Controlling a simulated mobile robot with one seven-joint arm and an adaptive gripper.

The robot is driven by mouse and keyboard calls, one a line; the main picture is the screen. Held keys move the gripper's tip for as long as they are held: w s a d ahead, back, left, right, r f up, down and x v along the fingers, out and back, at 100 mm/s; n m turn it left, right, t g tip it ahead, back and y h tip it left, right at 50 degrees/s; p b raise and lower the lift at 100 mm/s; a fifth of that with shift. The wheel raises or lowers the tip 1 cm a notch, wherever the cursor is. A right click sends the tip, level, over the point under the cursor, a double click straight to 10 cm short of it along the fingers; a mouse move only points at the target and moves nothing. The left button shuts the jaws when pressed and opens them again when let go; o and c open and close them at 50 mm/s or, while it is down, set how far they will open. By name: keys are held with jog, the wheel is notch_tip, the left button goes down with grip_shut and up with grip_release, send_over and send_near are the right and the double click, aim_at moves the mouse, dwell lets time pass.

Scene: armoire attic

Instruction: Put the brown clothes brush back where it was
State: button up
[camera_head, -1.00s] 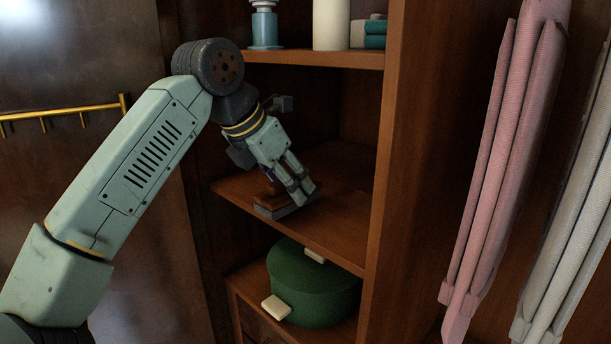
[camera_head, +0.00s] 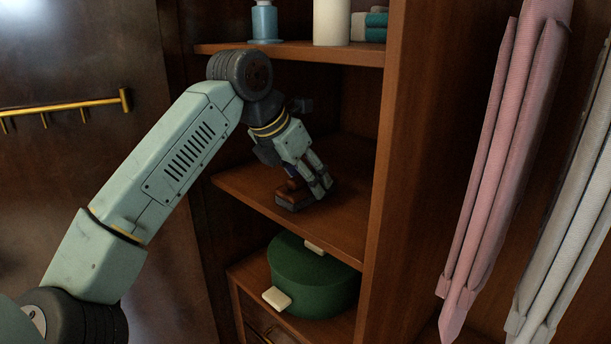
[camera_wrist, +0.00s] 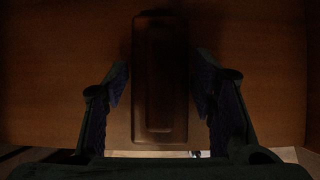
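The brown clothes brush (camera_head: 293,197) is at the middle shelf (camera_head: 340,220) of the wardrobe, toward its front left part. My gripper (camera_head: 322,190) reaches down to it from above, tilted to the right. In the wrist view the brush (camera_wrist: 160,75) is a dark, long block between the two fingers of my gripper (camera_wrist: 160,85), lengthwise along them. The picture is dark there, so the contact is hard to see. Whether the brush's underside touches the shelf is not clear.
A green round box (camera_head: 310,280) stands on the shelf below. A blue bottle (camera_head: 265,22), a white cylinder (camera_head: 331,22) and folded cloths (camera_head: 370,27) are on the shelf above. An upright panel (camera_head: 390,150) bounds the right side. The middle shelf is bare behind the brush.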

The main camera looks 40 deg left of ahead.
jog(key=shift+o, duration=1.3)
jog(key=shift+r, duration=0.15)
jog(key=v, duration=0.7)
jog(key=shift+s+r, duration=0.15)
jog(key=shift+r, duration=0.05)
